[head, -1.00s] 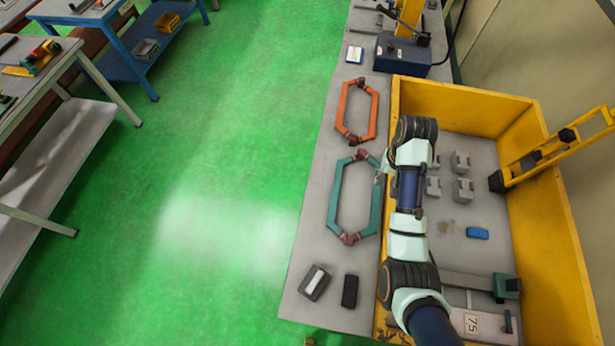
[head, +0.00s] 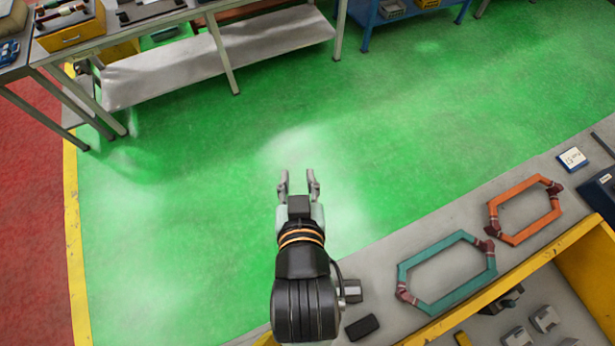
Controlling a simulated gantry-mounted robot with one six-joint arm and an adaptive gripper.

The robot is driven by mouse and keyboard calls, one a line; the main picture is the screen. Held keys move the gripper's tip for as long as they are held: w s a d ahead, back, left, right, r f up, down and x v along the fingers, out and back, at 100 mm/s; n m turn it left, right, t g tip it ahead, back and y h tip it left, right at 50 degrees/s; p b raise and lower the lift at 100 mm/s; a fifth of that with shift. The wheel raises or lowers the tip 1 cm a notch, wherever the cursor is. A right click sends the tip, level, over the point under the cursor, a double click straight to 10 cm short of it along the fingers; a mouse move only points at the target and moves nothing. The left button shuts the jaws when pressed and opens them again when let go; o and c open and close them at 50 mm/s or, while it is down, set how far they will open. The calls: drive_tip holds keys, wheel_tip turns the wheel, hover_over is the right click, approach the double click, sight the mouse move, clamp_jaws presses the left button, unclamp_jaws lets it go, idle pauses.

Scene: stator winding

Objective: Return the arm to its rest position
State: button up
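My gripper (head: 298,184) is in the middle of the head view, over the green floor just beyond the edge of the grey workbench (head: 378,262). Its two fingers are apart, with nothing between them. My dark forearm hides part of the bench's near end. A teal hexagonal coil (head: 444,246) lies flat on the bench to the right of my gripper. An orange hexagonal coil (head: 515,239) lies beyond it, further right. Both are apart from my gripper.
A yellow-walled box (head: 540,262) with several grey blocks (head: 545,318) is at the lower right. A black block (head: 362,327) lies on the bench beside my arm. Metal tables (head: 225,60) stand at the back left. The green floor (head: 190,220) around my gripper is clear.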

wheel_tip(320, 180, up, 7)
drive_tip(key=p, duration=0.7)
drive_tip(key=shift+r, duration=0.15)
drive_tip(key=shift+d, duration=0.1)
